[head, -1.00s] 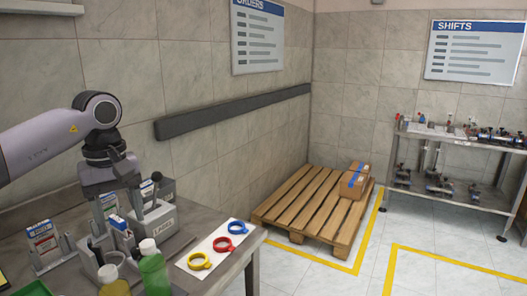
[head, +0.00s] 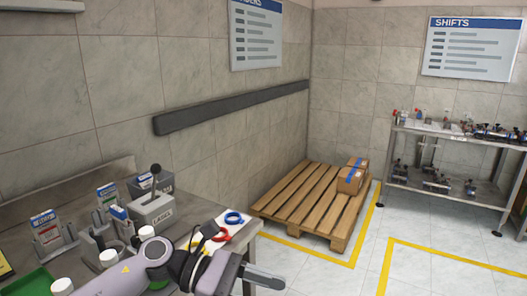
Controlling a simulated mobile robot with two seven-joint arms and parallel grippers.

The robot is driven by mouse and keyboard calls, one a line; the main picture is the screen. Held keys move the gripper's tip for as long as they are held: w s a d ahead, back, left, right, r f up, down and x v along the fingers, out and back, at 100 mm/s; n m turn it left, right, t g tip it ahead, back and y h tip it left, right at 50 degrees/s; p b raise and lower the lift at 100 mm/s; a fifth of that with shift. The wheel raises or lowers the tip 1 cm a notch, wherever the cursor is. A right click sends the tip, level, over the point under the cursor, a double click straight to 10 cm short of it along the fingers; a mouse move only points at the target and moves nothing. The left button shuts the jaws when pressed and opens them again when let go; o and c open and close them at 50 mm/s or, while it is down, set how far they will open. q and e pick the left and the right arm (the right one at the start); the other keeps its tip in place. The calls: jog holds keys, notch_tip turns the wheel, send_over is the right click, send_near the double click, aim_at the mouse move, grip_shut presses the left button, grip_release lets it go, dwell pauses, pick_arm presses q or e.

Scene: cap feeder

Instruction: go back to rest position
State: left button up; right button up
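My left arm comes in from the lower left, low in front of the table's near right corner. Its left gripper (head: 264,279) points right, past the table edge. The fingers are small and seen edge-on, so I cannot tell whether they are open or shut. Nothing is visibly held. My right gripper is not in view.
The table holds a grey LABEL box with a lever (head: 154,212), small cartons (head: 46,230) in stands and white caps (head: 108,258). A blue ring (head: 234,217) and red ring (head: 221,235) lie behind the arm. A pallet (head: 300,205) with a taped box stands beyond.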

pick_arm(q)
jog(key=a+f+m+t+y, duration=0.4)
jog(key=m+t, duration=0.6)
jog(key=m, duration=0.7)
jog(key=a+f+m+t+y, duration=0.1)
jog(key=a+f+m+t, duration=0.7)
jog(key=m, duration=0.9)
jog(key=s+a+f+n+g+y, duration=0.2)
jog(key=s+a+f+n+y, duration=0.2)
jog(key=s+f+n, duration=0.3)
jog(key=s+a+f+n+g+y, duration=0.2)
jog(key=s+a+f+n+y, duration=0.2)
jog(key=s+f+n, duration=0.3)
notch_tip(320, 180, down, 2)
jog(key=shift+s+a+n+g, duration=0.25)
jog(key=shift+a+n+g, duration=0.05)
jog(key=shift+n, duration=0.5)
